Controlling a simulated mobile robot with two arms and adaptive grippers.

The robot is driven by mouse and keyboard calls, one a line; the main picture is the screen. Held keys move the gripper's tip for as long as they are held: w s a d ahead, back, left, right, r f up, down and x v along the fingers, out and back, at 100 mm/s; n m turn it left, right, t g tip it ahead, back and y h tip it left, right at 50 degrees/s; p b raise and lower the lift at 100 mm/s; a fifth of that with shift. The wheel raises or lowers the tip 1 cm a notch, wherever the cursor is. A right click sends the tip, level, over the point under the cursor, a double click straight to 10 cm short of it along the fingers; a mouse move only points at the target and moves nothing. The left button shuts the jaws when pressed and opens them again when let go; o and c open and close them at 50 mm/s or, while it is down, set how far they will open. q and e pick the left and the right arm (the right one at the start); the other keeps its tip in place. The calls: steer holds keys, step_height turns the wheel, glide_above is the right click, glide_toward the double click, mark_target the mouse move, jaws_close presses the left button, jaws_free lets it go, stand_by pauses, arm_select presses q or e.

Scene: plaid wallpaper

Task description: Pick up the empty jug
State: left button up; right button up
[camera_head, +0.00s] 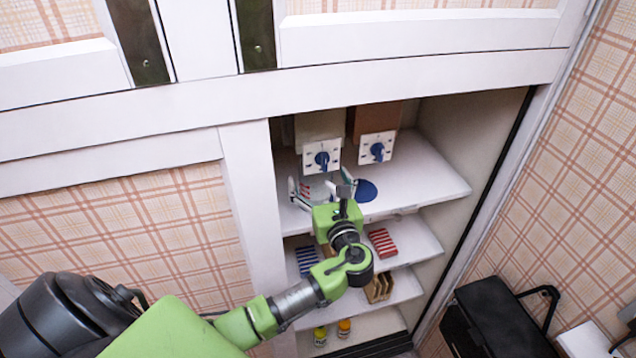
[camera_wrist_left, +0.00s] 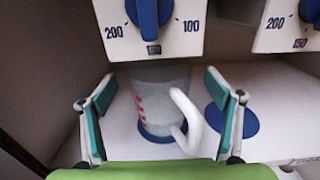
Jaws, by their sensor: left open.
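The jug (camera_wrist_left: 158,100) is clear, with red marks on its side and a white handle, and stands upright on the white top shelf in the left wrist view. No contents show in it. It stands over a blue round spot, below a dial. My left gripper (camera_wrist_left: 160,92) is open, with one finger to each side of the jug; I see no clear contact. The handle curves toward the right finger. In the head view the left gripper (camera_head: 320,190) reaches into the top shelf and mostly hides the jug. My right gripper is not in view.
Two dispensers with blue knobs, left (camera_head: 322,157) and right (camera_head: 377,150), hang above the shelf (camera_head: 425,180). A bare blue disc (camera_head: 367,191) lies to the right. Lower shelves hold striped boxes (camera_head: 382,243) and small bottles (camera_head: 344,327). A white cabinet post (camera_head: 255,190) stands left.

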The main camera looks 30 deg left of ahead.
arm_select(q)
steer(key=shift+x, duration=1.25)
steer(key=shift+s+d, duration=0.1)
steer(key=c, duration=1.4)
steer(key=shift+r, duration=0.1)
